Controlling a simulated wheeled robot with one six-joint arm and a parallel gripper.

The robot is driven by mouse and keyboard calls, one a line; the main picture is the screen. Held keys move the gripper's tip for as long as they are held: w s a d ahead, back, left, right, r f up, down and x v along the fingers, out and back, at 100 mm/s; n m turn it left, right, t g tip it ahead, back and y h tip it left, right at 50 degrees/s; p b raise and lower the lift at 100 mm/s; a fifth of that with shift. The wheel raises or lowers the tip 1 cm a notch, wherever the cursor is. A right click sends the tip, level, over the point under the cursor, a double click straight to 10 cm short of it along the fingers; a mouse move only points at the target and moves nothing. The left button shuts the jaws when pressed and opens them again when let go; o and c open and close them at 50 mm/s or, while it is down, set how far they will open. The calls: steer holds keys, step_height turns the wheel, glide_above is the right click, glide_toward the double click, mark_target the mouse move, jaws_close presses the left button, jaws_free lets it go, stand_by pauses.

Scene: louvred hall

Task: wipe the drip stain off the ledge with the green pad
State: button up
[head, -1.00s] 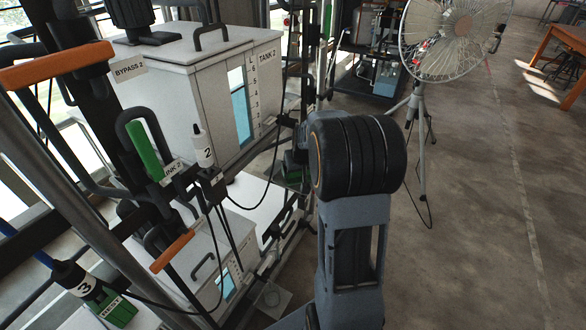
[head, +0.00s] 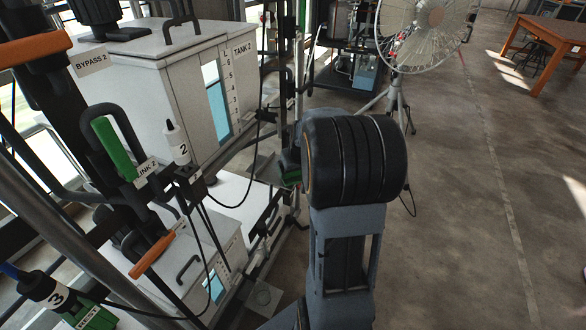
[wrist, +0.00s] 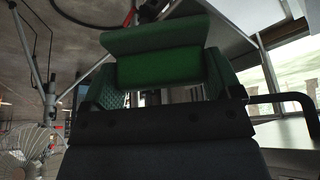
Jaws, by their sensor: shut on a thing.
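In the wrist view my gripper (wrist: 164,84) is shut on the green pad (wrist: 160,68), a block with a wider darker green part along its upper side. The pad sits between the two textured green fingers. In the head view my arm's wrist hides most of the gripper. A small dark green piece (head: 291,173) shows at its left side, but I cannot tell whether it is pad or finger. I cannot pick out the drip stain or be sure of the ledge in either view.
A white tank (head: 160,85) on a pipe rack stands left of my arm, with a lower white box (head: 190,250) beneath. A stand fan (head: 432,25) is behind.

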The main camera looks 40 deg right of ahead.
steer(key=shift+r, duration=0.1)
steer(key=shift+r+p, duration=2.25)
steer(key=shift+r, duration=0.7)
steer(key=shift+r+p, duration=1.05)
steer(key=shift+r, duration=0.45)
